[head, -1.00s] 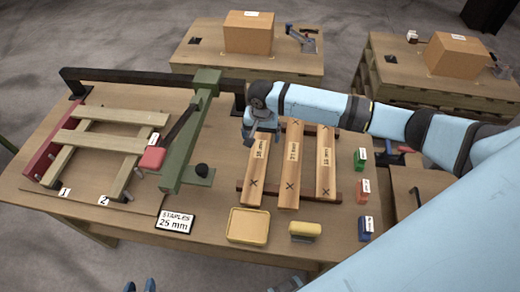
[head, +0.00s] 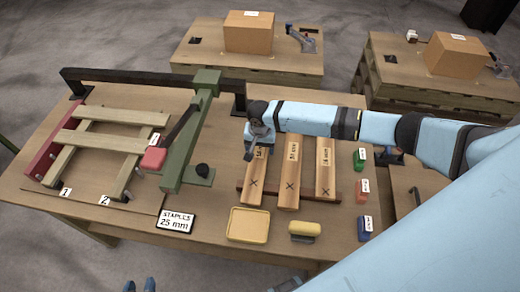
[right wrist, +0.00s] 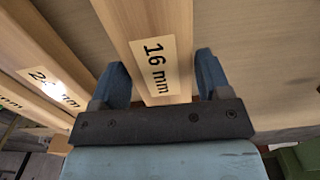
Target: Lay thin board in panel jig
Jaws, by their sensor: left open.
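Three wooden boards lie side by side on dark red supports. The leftmost board (head: 255,188) reads "16 mm" in the right wrist view (right wrist: 150,25). The middle board (head: 290,180) and right board (head: 325,175) have labels too small to read surely. My right gripper (head: 250,153) is low over the 16 mm board's far part; in the right wrist view its open fingers (right wrist: 163,85) stand either side of it. The panel jig (head: 40,160) at left, with a red side, holds crossing wooden slats (head: 100,142). My left gripper's open fingertips (head: 140,286) show at the bottom edge.
A green post and arm (head: 195,140) with a red pad stands between jig and boards. A staples sign (head: 175,222), yellow tray (head: 248,225), yellow-topped block (head: 304,230) and small coloured boxes (head: 361,190) are nearby. Two tables with cartons (head: 248,32) stand behind.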

